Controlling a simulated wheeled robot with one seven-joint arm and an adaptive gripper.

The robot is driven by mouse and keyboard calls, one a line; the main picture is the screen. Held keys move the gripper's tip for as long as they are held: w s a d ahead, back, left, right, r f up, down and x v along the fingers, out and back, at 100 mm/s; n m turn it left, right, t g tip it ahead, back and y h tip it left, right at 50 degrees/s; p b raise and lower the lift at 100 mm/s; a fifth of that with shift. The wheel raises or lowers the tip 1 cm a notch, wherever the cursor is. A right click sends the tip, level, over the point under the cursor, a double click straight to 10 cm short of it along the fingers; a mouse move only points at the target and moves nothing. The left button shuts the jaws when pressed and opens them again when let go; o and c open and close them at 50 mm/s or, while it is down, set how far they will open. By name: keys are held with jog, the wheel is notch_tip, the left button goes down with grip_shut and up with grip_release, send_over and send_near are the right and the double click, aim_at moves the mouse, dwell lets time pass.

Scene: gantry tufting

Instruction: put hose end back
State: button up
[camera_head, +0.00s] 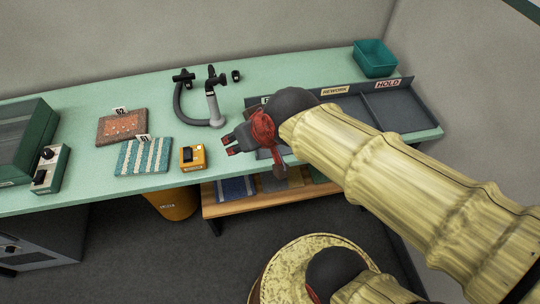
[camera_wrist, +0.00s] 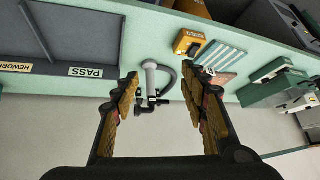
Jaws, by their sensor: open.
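A grey hose (camera_head: 178,103) curves on the green bench from a black fitting (camera_head: 183,76) down to the foot of a pale upright post (camera_head: 213,106) with a black top. In the wrist view the hose (camera_wrist: 171,78) and the post (camera_wrist: 150,76) show between my fingers, beyond them. Which black piece is the hose end I cannot tell. My gripper (camera_head: 230,146) is open and empty over the bench, to the right of and nearer than the post. In the wrist view my gripper (camera_wrist: 160,83) has its fingers wide apart.
A yellow-orange device (camera_head: 193,158), a striped sample (camera_head: 143,156) and a brown sample (camera_head: 121,127) lie left of my gripper. A tray with REWORK and HOLD labels (camera_head: 398,108) and a teal bin (camera_head: 375,58) are at right. A small black piece (camera_head: 236,76) is behind the post.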

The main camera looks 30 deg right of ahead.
jog(key=s+d+r+g, duration=0.1)
jog(key=s+d, duration=0.1)
jog(key=s, duration=0.6)
jog(key=shift+s+d+r+g+h, duration=0.15)
jog(key=shift+s+g+h, duration=0.15)
jog(key=shift+s+h, duration=0.1)
